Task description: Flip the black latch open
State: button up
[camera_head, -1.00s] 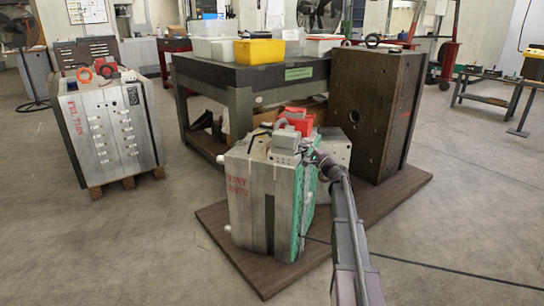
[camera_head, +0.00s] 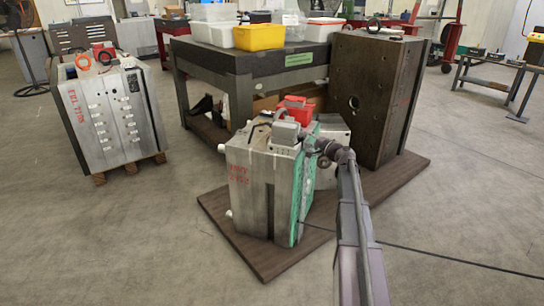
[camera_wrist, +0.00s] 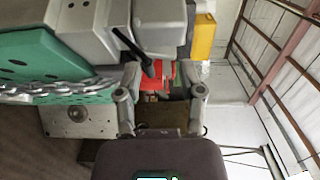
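The mould base (camera_head: 252,185) with red lettering and a green side plate stands upright on a brown board. A grey connector box (camera_head: 286,132) sits on its top. In the wrist view, a black latch (camera_wrist: 137,50) projects slantwise from the grey housing (camera_wrist: 95,28), its end near the upper left of my gripper's fingers. My gripper (camera_wrist: 163,92) is open, with nothing between its fingertips. In the head view my gripper (camera_head: 328,150) is at the right of the connector box. The latch cannot be made out there, and whether a finger touches it is unclear.
A large brown mould block (camera_head: 372,95) stands behind on the right. A workbench (camera_head: 240,75) with bins, including a yellow bin (camera_head: 259,38), is behind. Another mould base (camera_head: 110,115) stands at left.

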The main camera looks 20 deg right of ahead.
jog(key=v, duration=1)
jog(key=s+a+r+n+g+p, duration=0.2)
jog(key=s+a+n+g+p, duration=0.1)
jog(key=a+p, duration=0.3)
jog(key=s+a+r+n+g+p, duration=0.2)
jog(key=a+p, duration=0.4)
jog(key=a, duration=0.4)
jog(key=s+a+r+n+g+p, duration=0.2)
jog(key=s+a+n+g+p, duration=0.1)
jog(key=a, duration=0.5)
jog(key=shift+s+a+r+n+g+y+p, duration=0.15)
jog(key=shift+s+a+n+g+y+p, duration=0.2)
jog(key=shift+s+g+p, duration=1.1)
jog(key=shift+w+t+p, duration=0.25)
jog(key=shift+w+p, duration=0.1)
jog(key=shift+w, duration=0.2)
